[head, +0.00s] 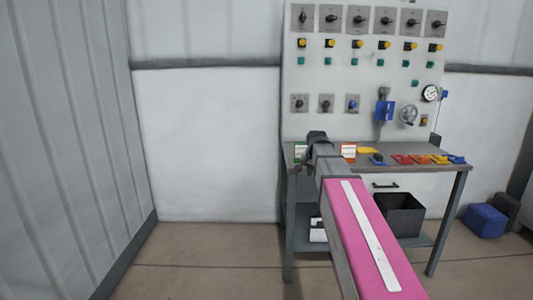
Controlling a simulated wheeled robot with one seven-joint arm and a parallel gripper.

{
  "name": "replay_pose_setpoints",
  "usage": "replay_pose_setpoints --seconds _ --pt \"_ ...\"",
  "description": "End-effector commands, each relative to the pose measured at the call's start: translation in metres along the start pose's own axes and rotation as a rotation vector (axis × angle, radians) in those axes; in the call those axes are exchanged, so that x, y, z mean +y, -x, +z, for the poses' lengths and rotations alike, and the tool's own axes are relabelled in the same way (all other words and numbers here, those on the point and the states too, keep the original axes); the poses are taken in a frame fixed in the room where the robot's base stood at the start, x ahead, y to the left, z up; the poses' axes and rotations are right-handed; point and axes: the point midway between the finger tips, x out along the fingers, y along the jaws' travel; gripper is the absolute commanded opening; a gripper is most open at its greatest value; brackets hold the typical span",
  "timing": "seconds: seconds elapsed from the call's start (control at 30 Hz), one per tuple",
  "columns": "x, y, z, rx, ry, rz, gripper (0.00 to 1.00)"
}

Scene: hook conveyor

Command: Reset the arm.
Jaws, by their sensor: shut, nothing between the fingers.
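My arm reaches from the lower right up towards the workbench, with a pink cover and a white strip along its top. Its far end carries my gripper (316,136), dark and small in front of the left part of the bench top. The gripper is shut and holds nothing. Its fingers are too small to make out well, and the arm hides part of the bench behind it.
A control panel (340,82) with knobs, buttons, a gauge and a valve wheel stands behind the workbench (449,167). Red, orange and blue items lie on its right side. A black bin (398,214) sits on the lower shelf. Blue box (485,220) at right; floor left is clear.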

Motion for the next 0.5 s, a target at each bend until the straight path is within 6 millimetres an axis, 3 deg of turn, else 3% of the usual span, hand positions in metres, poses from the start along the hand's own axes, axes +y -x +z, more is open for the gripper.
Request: replay_pose_setpoints --seconds 0.03,0.2,0.5 --pt "0.014 -0.017 0.020 -0.018 0.034 0.013 0.00" --pt "0.048 -0.063 0.068 -0.073 0.156 0.046 0.00" --pt "0.112 -0.125 0.158 -0.179 0.372 0.088 0.00"
